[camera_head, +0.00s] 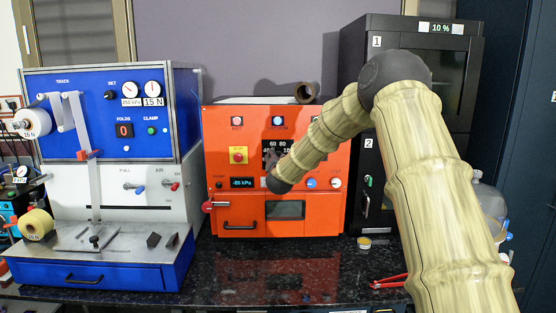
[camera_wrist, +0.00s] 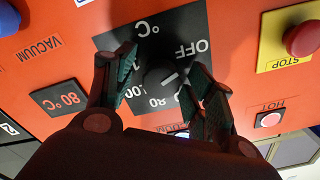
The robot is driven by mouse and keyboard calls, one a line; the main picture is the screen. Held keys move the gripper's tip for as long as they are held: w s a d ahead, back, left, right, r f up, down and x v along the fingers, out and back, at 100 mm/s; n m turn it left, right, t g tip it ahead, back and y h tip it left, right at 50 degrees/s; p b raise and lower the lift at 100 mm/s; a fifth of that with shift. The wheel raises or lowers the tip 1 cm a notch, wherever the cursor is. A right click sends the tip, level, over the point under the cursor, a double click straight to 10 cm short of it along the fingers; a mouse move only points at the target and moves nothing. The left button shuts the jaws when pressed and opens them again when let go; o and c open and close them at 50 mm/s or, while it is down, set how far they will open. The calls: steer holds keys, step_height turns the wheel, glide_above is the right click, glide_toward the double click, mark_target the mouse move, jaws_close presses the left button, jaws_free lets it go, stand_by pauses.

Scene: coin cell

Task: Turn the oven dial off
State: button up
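The orange oven (camera_head: 222,140) stands at the middle of the bench. Its black dial plate (camera_head: 284,147) is partly hidden by my arm in the head view. In the wrist view the round black dial (camera_wrist: 165,76) shows upside down on its black plate, with OFF above right of it and 80 below. Its white pointer mark slants towards the right finger, not straight at OFF. My gripper (camera_wrist: 163,62) is open, with one finger on each side of the dial. A gap shows at the left finger; I cannot tell whether the right finger touches.
A red STOP button (camera_wrist: 302,38) on a yellow plate and a HOT lamp (camera_wrist: 269,119) lie right of the dial in the wrist view. A blue-and-white machine (camera_head: 105,150) stands left of the oven. A dark cabinet (camera_head: 358,125) stands right. Red-handled pliers (camera_head: 388,281) lie in front.

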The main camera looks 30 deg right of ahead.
steer(key=shift+r, duration=0.15)
steer(key=v, duration=1.2)
steer(key=shift+d, duration=0.1)
stand_by(0.4)
